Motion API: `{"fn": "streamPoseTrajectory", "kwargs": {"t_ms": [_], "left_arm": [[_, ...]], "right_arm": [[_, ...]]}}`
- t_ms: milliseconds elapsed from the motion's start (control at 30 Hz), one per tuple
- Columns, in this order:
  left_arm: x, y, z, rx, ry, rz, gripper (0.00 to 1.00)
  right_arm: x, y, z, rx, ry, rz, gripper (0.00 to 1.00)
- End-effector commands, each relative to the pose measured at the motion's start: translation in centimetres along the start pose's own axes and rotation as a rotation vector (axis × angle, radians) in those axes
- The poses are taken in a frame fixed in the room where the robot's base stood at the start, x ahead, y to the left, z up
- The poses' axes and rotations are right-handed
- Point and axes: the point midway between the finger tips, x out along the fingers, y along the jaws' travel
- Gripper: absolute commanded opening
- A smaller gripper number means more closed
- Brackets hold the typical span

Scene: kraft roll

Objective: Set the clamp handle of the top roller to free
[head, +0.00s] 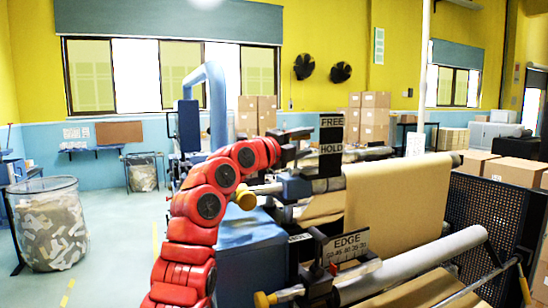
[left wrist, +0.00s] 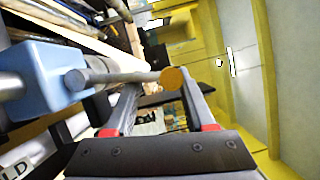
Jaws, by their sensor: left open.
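The top roller's clamp is a blue block (head: 298,187) below an upright black plate with the words FREE (head: 331,122) above and HOLD (head: 331,148) below. Its grey handle with a yellow knob (head: 245,200) lies low, pointing left, under the level of HOLD. In the left wrist view the blue block (left wrist: 45,80) is at left, and the rod runs right to the round orange-yellow knob (left wrist: 172,78). My left gripper (head: 295,145) is above the handle, beside the plate. Its fingers (left wrist: 160,95) are open, apart, with the knob across their tips; contact cannot be told.
The kraft paper sheet (head: 400,195) hangs from the top roller, right of the clamp. A lower roller (head: 415,264) with an EDGE scale (head: 349,244) is in front. A black mesh panel (head: 484,225) stands right. Floor at left is open, with a mesh bin (head: 48,225).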

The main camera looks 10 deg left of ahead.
Motion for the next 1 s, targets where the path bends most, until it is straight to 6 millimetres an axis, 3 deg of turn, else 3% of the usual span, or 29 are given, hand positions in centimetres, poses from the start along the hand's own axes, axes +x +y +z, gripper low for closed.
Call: {"fn": "streamPoseTrajectory", "kwargs": {"t_ms": [33,500,700,1000], "left_arm": [[-1.6,0.6,1.1,0.006,-0.025,-0.005,0.55],[-12.3,0.0,-0.4,0.009,-0.009,-0.002,0.55],[-14.3,-0.4,-0.7,0.007,-0.003,-0.004,0.55],[-14.6,-0.5,-0.8,0.006,0.000,-0.002,0.55]], "right_arm": [[-1.2,-0.1,0.2,0.000,0.000,0.000,0.00],[-5.9,-0.3,1.0,0.000,0.000,0.000,0.00],[-6.4,-0.3,1.1,0.000,0.000,0.000,0.00],[-6.4,-0.3,1.1,0.000,0.000,0.000,0.00]]}}
